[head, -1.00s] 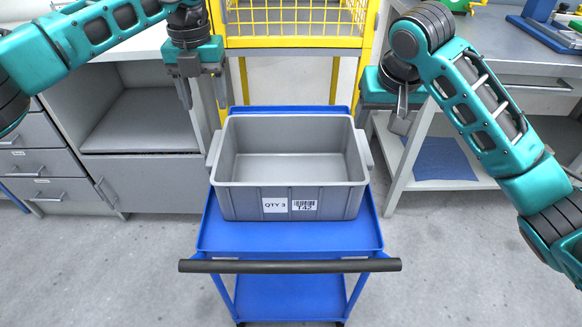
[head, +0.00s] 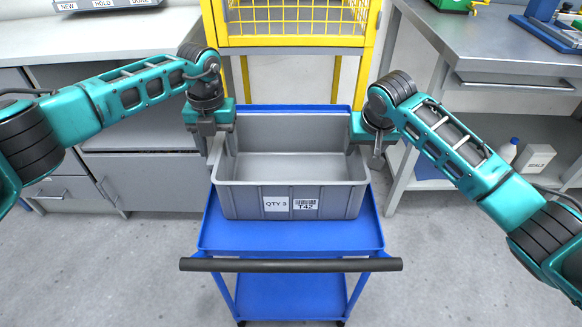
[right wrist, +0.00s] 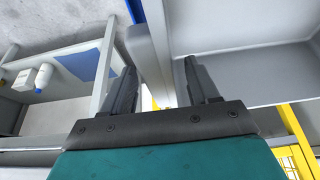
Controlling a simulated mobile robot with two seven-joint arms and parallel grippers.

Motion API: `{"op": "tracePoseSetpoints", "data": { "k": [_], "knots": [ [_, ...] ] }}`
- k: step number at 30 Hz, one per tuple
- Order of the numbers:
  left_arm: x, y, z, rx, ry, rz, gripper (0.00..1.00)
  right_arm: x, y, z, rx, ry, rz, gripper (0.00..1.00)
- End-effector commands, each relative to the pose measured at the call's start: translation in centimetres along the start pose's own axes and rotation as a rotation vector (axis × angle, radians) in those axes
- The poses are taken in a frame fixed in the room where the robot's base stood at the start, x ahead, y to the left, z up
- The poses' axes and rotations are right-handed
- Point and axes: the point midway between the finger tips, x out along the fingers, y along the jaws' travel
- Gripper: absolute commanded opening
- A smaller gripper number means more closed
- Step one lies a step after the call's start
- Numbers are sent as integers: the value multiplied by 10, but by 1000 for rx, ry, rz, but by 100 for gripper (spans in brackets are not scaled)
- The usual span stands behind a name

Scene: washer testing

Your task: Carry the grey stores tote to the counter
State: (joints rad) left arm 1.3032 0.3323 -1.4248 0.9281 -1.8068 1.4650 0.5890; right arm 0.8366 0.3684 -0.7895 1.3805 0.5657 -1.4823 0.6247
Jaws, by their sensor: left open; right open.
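The grey stores tote (head: 290,203) sits upright on the blue cart's top tray (head: 290,240). It looks empty, and its front carries a "QTY 3" label and a "T42" barcode label. My left gripper (head: 212,145) is open at the tote's left side, by the rim. My right gripper (head: 377,152) is open at the tote's right side. In the right wrist view, the right gripper's fingers (right wrist: 155,85) stand apart on either side of the tote's side edge or handle (right wrist: 150,55). I cannot tell whether either gripper touches the tote.
The cart's black handle bar (head: 290,265) faces me. A yellow wire cage (head: 295,25) stands behind the cart. A grey counter with drawers (head: 140,60) is at left, a grey workbench (head: 490,45) at right. A white bottle (head: 507,151) and a box (head: 535,160) are on the workbench's lower shelf.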

Motion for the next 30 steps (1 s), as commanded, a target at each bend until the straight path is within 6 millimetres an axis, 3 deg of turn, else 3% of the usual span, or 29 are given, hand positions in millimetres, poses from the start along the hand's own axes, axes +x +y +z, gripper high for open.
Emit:
{"op": "tracePoseSetpoints", "data": {
  "k": [9,27,30],
  "knots": [
    [2,0,0,0,0,0,60,2,0,0,-1,0,-1,60],
    [1,0,0,-1,-1,0,2,1,0,0,0,0,-1,2],
    [1,0,0,-1,-1,0,0,1,0,0,0,0,-1,0]
  ]
}}
